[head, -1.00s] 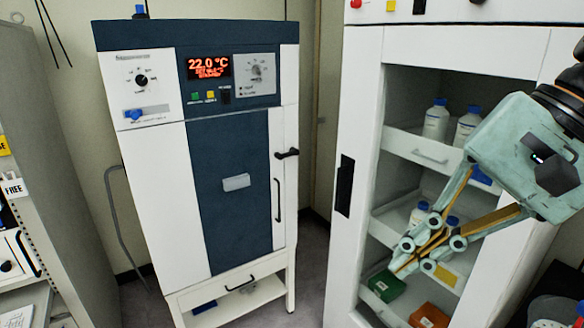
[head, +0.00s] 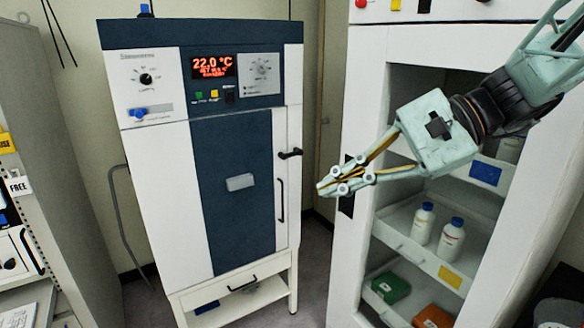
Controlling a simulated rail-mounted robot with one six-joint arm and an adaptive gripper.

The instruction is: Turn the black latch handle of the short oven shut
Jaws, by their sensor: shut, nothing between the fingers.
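The short oven (head: 236,190) stands left of centre, white with a dark blue panel and a red 22.0 °C display. Its door looks closed. The black latch handle (head: 290,153) sticks out at the door's right edge, roughly level, above a long black vertical pull handle (head: 280,200). My gripper (head: 322,188) is shut and empty. It points left, a little right of and below the latch handle in the picture, with a gap between them. I cannot tell how far apart they are in depth.
A tall white cabinet (head: 352,260) with open shelves of bottles and boxes stands at right, behind my arm. A grey shelf unit (head: 70,160) is at the far left. A low drawer (head: 240,290) sits under the oven. The space before the oven is clear.

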